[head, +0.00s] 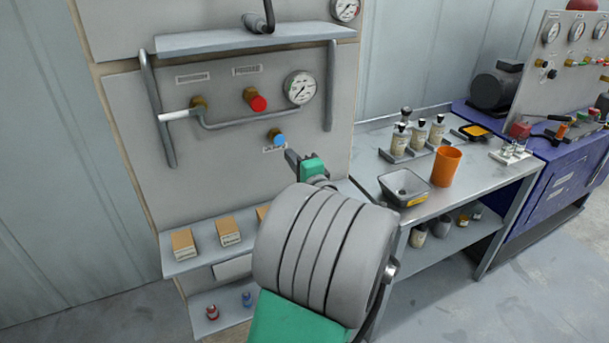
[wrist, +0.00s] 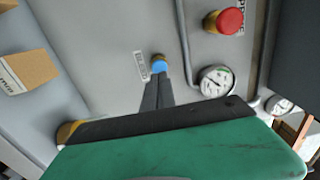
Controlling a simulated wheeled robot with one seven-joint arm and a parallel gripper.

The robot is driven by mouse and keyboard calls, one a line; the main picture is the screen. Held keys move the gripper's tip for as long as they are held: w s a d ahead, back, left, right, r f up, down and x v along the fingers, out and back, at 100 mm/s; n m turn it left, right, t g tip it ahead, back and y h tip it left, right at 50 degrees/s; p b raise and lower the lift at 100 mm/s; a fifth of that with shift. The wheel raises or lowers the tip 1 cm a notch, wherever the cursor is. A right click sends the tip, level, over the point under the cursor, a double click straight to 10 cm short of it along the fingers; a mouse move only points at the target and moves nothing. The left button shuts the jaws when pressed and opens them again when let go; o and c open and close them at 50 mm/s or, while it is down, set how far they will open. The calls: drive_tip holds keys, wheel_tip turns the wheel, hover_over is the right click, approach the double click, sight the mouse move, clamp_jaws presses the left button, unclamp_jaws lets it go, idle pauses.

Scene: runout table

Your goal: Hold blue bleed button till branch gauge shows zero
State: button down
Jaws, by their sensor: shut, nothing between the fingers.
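The blue bleed button (head: 279,140) sits on a brass fitting low on the grey panel; it also shows in the wrist view (wrist: 159,66). My gripper (head: 290,156) is shut and empty, its narrow fingertips just below and right of the button in the head view. In the wrist view the fingertips (wrist: 157,77) overlap the button's near edge. Whether they touch it I cannot tell. The branch gauge (head: 300,88) is a round white dial above and right of the button, also in the wrist view (wrist: 217,81). Its needle is off-centre, but too small to read surely.
A red knob (head: 257,103) and a white-handled lever (head: 174,115) sit above the button, with pipes around them. A shelf (head: 196,260) with cardboard boxes juts out below. A bench (head: 455,190) with bottles, a tray and an orange cup stands right.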

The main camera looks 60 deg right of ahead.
drive_tip(key=v, duration=0.6)
drive_tip(key=shift+f+b, duration=0.15)
drive_tip(key=shift+b, duration=0.3)
drive_tip(key=shift+s+d, duration=0.1)
drive_tip(key=shift+d, duration=0.05)
